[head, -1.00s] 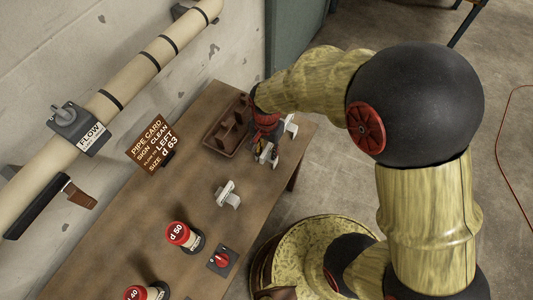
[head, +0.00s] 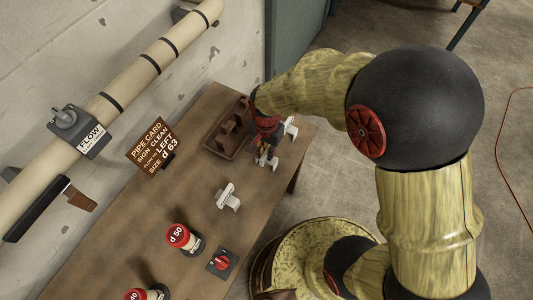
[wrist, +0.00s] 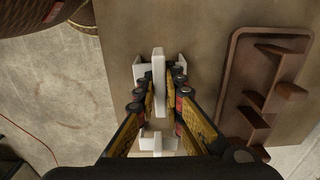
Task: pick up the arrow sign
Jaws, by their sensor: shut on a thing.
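My gripper (wrist: 160,90) points down at the far end of the table in the head view (head: 267,158). Its two fingers are shut on a white piece (wrist: 158,66), seemingly the arrow sign seen from above and edge-on. The white piece has a thin upright bar between the fingertips and wider white parts at the far end and nearer my wrist. No arrow face shows. In the head view one white end (head: 291,127) shows beyond my gripper, and my fingers hide the middle. I cannot tell any gap under it.
A brown tray with upright ribs (wrist: 237,80) lies close to the right of my gripper in the wrist view. A smaller white piece (head: 229,196), a pipe card (head: 153,145), a red-topped d 50 piece (head: 181,236) and a red-knob switch (head: 222,262) stand on the table.

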